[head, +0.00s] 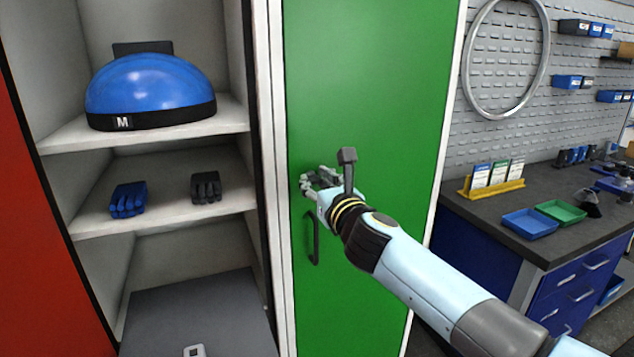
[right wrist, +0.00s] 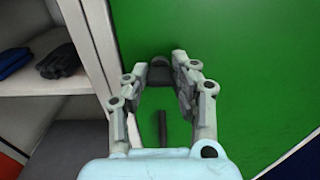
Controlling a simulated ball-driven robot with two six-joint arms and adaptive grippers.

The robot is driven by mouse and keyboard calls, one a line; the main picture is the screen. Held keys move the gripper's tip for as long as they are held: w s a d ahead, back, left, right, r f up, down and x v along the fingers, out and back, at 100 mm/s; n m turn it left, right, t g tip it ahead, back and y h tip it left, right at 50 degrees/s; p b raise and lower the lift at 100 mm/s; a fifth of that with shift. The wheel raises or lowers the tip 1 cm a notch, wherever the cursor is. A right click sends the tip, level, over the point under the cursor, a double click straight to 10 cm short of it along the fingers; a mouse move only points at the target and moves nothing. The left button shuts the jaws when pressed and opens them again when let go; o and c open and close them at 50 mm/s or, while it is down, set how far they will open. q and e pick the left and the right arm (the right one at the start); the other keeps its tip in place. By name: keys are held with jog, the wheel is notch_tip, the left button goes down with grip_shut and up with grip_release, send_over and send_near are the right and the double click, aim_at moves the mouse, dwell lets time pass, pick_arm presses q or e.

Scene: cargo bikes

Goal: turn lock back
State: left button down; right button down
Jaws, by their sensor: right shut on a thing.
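The green locker door (head: 365,80) is closed, with a dark vertical handle (head: 313,240) on its left side. My right gripper (head: 309,181) is at the door's left edge area, just above the handle. In the right wrist view my right gripper (right wrist: 160,76) has its fingertips on either side of a small dark lock knob (right wrist: 160,66) on the green door and is shut on it. The handle (right wrist: 162,128) shows below, between the fingers. In the head view the fingers hide the lock. My left gripper is in neither view.
Left of the door is an open locker with a blue helmet (head: 150,85), blue gloves (head: 128,200) and black gloves (head: 206,187) on shelves. A red door (head: 40,230) stands at far left. Right is a workbench with a blue tray (head: 530,222) and green tray (head: 560,211).

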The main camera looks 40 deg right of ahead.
jog(key=shift+n, duration=0.3)
jog(key=n+p, duration=0.2)
jog(key=n, duration=0.1)
jog(key=shift+r, duration=0.15)
jog(key=n+p, duration=0.2)
jog(key=n, duration=0.3)
jog(key=shift+n+p, duration=0.3)
jog(key=shift+n, duration=0.1)
jog(key=n, duration=0.3)
jog(key=shift+p, duration=0.4)
jog(key=n, duration=0.5)
jog(key=shift+f, duration=0.2)
jog(key=shift+n, duration=0.4)
jog(key=c, duration=1.1)
grip_release()
